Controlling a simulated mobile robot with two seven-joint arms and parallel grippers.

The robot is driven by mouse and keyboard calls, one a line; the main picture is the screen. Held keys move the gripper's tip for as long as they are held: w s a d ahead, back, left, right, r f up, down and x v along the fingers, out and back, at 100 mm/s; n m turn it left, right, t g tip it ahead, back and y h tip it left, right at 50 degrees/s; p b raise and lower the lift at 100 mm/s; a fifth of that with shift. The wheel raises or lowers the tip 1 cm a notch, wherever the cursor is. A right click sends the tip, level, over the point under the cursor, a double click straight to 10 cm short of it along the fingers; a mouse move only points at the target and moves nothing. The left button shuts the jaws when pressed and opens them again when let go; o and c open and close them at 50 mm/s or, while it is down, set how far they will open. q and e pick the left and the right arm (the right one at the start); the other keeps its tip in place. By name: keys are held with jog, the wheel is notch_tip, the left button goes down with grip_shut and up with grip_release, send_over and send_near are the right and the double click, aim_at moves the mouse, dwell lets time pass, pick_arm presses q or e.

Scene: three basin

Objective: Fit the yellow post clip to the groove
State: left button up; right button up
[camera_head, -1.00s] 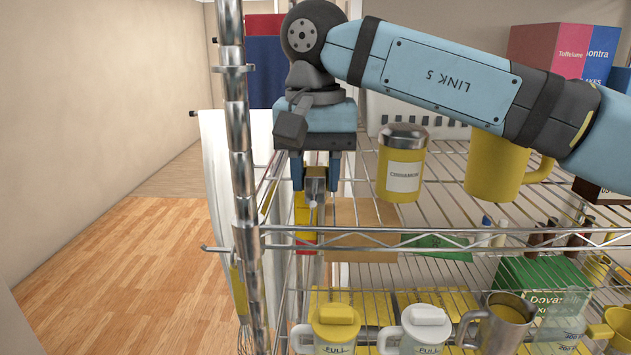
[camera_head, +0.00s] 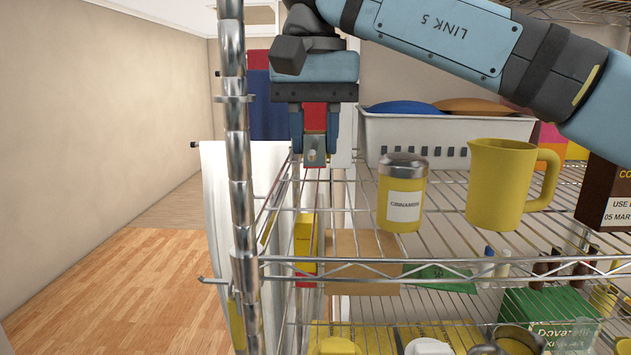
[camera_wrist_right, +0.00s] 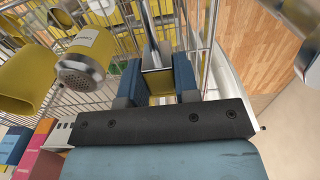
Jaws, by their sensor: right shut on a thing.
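My right gripper (camera_head: 314,150) hangs over the left back of the wire shelf, its blue fingers pointing down. A grey metal piece (camera_head: 315,146) shows between the fingertips. In the right wrist view the gripper (camera_wrist_right: 156,82) is closed around a piece with yellow on it, which I take as the yellow post clip (camera_wrist_right: 162,100); the fingers hide most of it. The chrome front post (camera_head: 240,150) with ring grooves stands left of the gripper, apart from it in the head view. Which groove is meant cannot be told. My left gripper is not in view.
A cinnamon jar (camera_head: 403,190) and a yellow mug (camera_head: 510,185) stand on the wire shelf (camera_head: 460,215), right of the gripper. A white basket (camera_head: 447,135) is behind them. A white cloth (camera_head: 225,200) hangs at the left. Floor left of the post is clear.

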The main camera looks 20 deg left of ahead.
jog(key=shift+r, duration=0.7)
send_over(316, 228)
notch_tip(316, 228, down, 6)
jog(key=shift+r+p, duration=0.2)
jog(key=shift+p, duration=0.1)
notch_tip(316, 228, down, 3)
jog(key=shift+f+p, duration=0.15)
jog(key=shift+p, duration=0.4)
jog(key=shift+w+f, duration=0.1)
jog(key=shift+f, duration=0.35)
